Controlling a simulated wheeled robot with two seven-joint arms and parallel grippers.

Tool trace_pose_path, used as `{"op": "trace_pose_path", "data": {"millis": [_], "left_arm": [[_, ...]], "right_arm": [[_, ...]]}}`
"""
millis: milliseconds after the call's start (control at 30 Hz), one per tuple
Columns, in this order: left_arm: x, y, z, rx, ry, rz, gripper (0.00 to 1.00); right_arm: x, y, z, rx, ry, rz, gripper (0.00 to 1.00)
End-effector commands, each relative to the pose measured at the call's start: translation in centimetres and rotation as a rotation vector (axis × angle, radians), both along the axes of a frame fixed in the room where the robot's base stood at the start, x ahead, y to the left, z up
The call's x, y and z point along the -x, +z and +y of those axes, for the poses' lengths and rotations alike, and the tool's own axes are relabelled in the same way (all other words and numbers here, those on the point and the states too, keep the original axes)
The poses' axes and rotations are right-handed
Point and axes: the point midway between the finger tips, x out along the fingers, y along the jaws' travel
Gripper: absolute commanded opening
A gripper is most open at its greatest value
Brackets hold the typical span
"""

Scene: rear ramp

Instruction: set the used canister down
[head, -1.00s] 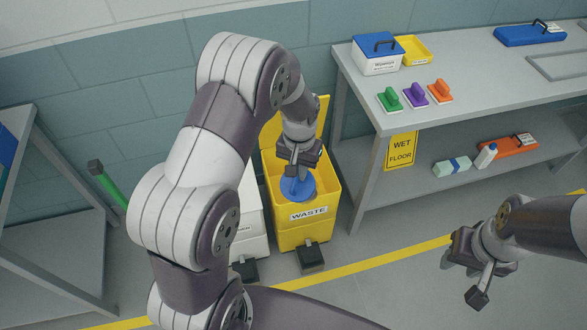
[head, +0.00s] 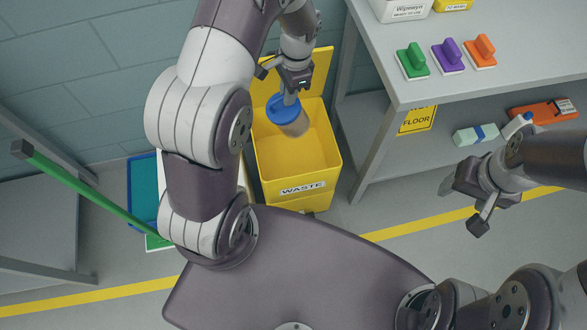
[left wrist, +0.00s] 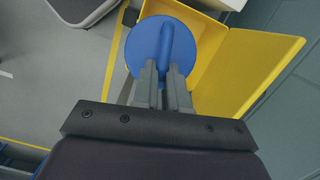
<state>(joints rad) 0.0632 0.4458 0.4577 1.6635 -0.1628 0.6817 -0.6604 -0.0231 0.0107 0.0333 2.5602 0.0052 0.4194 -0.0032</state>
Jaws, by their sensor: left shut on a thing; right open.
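The used canister has a blue lid (head: 282,109) with a grip and a pale brownish body (head: 297,125). My left gripper (head: 290,92) is shut on the grip of the lid. The canister hangs slightly tilted in the picture, over the rear left of the open yellow waste bin (head: 322,165). I cannot tell how far its base is below the rim. In the left wrist view the fingers (left wrist: 166,80) close on the grip of the blue lid (left wrist: 140,48), which hides the body. My right gripper (head: 462,207) is open and empty, above the floor at the right.
The bin's raised yellow lid (head: 322,68) stands behind its opening. A grey bench (head: 420,88) with green, purple and orange scrubbers stands close on the right. A green-handled tool (head: 80,181) leans at the left. Yellow tape (head: 420,229) crosses clear floor in front.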

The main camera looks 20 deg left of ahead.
Motion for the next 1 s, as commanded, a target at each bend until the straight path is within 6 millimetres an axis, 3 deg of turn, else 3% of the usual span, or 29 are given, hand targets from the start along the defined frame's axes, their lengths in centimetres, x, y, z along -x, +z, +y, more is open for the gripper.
{"op": "trace_pose_path", "data": {"millis": [33, 300, 600, 800, 1000], "left_arm": [[0.0, -3.2, 0.3, -0.011, -0.082, 0.010, 0.00], [0.0, -11.5, 1.4, -0.103, -0.632, 0.059, 0.00], [0.2, -20.6, 0.9, -0.232, -1.217, 0.051, 0.00], [0.5, -24.8, 0.1, -0.306, -1.508, 0.020, 0.00], [0.8, -27.5, -0.5, -0.357, -1.692, -0.013, 0.00]], "right_arm": [[0.0, -3.3, 0.0, 0.000, 0.000, 0.000, 0.68], [0.0, -11.8, 0.0, 0.000, 0.000, 0.000, 0.68], [0.0, -20.7, 0.0, 0.000, 0.000, 0.000, 0.68], [0.0, -24.8, 0.0, 0.000, 0.000, 0.000, 0.68], [0.0, -27.3, 0.0, 0.000, 0.000, -0.001, 0.68]]}}
